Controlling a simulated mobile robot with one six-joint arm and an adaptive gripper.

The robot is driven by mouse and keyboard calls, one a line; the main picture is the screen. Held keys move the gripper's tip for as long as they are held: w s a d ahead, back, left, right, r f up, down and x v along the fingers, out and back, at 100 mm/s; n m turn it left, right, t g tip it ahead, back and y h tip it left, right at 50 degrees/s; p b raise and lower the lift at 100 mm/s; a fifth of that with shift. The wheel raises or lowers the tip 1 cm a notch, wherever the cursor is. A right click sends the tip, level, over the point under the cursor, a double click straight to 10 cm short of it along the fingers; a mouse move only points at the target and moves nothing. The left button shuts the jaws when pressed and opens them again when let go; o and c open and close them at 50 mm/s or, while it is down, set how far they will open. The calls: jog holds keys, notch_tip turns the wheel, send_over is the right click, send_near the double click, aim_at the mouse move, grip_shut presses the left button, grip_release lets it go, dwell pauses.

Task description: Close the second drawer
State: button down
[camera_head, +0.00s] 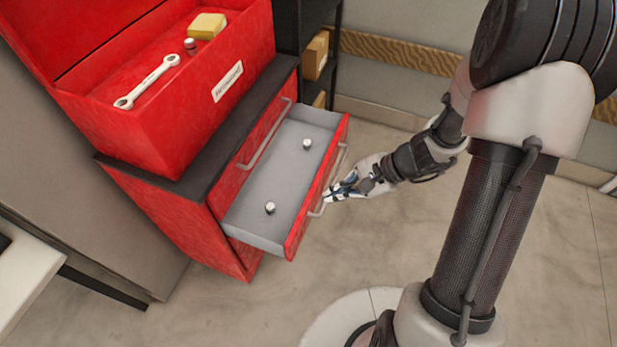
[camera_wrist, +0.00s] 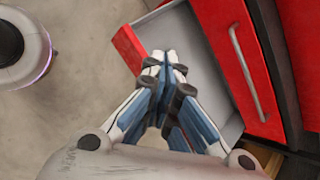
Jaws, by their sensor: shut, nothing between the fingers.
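A red tool cabinet (camera_head: 229,259) stands at the left in the head view. Its second drawer (camera_head: 247,237) is pulled out, below a shut top drawer (camera_head: 237,177). The open drawer has a grey inside, a red front and a pale bar handle (camera_head: 334,183); two small metal pieces (camera_head: 270,207) (camera_head: 306,144) lie in it. My gripper (camera_head: 329,196) is shut and empty, at the drawer's front by the handle. In the wrist view my fingertips (camera_wrist: 166,58) overlap the open drawer's red front (camera_wrist: 130,48); I cannot tell whether they touch it.
An open red toolbox (camera_head: 190,115) with a wrench (camera_head: 147,82) and a yellow block (camera_head: 207,26) sits on the cabinet's dark top. A dark shelf with boxes (camera_head: 316,55) stands behind. A pale table corner (camera_head: 25,275) is at lower left. Floor in front is clear.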

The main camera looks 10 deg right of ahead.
jog(key=s+d+f+m+t, duration=0.15)
jog(key=f+m, duration=0.35)
jog(key=f, duration=0.5)
jog(key=s+d+f+m+t, duration=0.1)
jog(key=d+f+m, duration=0.3)
jog(key=f, duration=0.7)
jog(key=shift+m, duration=0.4)
jog(key=shift+w+a+f+b, duration=0.4)
jog(key=shift+w+a+f, duration=0.6)
jog(key=shift+a, duration=0.7)
jog(key=shift+w+a+f+b, duration=0.35)
jog(key=shift+w+a+f, duration=0.4)
jog(key=shift+a+f, duration=0.7)
jog(key=shift+w+a+f+b, duration=0.4)
jog(key=shift+w+a+f, duration=0.45)
jog(key=shift+a, duration=1.15)
jog(key=shift+w+a+r, duration=0.1)
jog(key=b, duration=0.6)
send_over(252, 217)
jog(key=d, duration=0.2)
jog(key=shift+s+a, duration=0.25)
jog(key=shift+s, duration=0.2)
jog(key=shift+w+a, duration=0.45)
jog(key=shift+a, duration=0.25)
jog(key=shift+r, duration=0.1)
